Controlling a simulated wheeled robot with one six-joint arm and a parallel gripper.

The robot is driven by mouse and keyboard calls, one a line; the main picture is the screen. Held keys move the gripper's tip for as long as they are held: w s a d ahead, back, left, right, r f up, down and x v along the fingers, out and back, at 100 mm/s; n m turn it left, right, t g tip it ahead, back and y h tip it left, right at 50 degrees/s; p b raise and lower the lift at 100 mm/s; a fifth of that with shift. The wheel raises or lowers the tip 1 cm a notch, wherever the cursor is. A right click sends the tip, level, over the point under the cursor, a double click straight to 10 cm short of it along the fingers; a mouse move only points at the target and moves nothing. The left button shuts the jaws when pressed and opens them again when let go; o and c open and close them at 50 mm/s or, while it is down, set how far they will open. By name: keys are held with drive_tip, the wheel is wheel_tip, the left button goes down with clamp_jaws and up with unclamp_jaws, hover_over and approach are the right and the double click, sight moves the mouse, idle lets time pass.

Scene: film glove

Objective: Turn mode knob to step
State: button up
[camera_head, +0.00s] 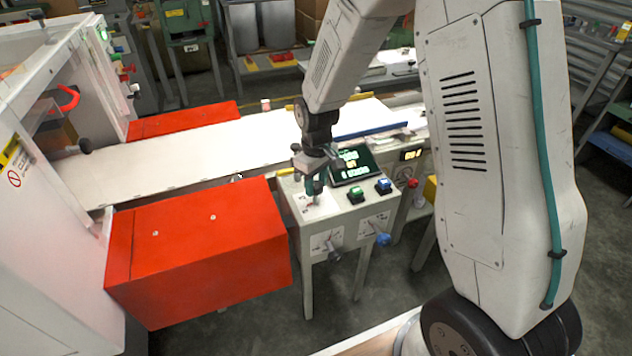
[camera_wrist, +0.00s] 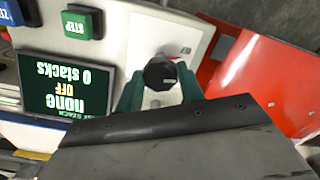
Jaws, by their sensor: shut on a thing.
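The mode knob (camera_wrist: 160,73) is a black round knob on a white plate of the control box, seen in the wrist view. My gripper (camera_wrist: 161,88) has its green fingers on both sides of the knob and is shut on it. In the head view my gripper (camera_head: 316,188) points down onto the box's white plate (camera_head: 322,205) and hides the knob. The display (camera_wrist: 66,87) appears upside down in the wrist view and reads "none", "OFF" and "0 stacks". Part of the plate's marking shows above the knob; its words are too small to read.
A green button labelled STEP (camera_wrist: 82,23) and a blue button (camera_head: 383,186) sit near the display. A red housing (camera_head: 200,250) stands close on the left, beside a white conveyor (camera_head: 190,160).

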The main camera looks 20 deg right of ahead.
sight(315, 185)
drive_tip(key=m, duration=1.1)
drive_tip(key=shift+a, duration=0.1)
drive_tip(key=shift+m, duration=0.4)
idle(0.5)
drive_tip(key=o, duration=1)
wheel_tip(315, 185, up, 8)
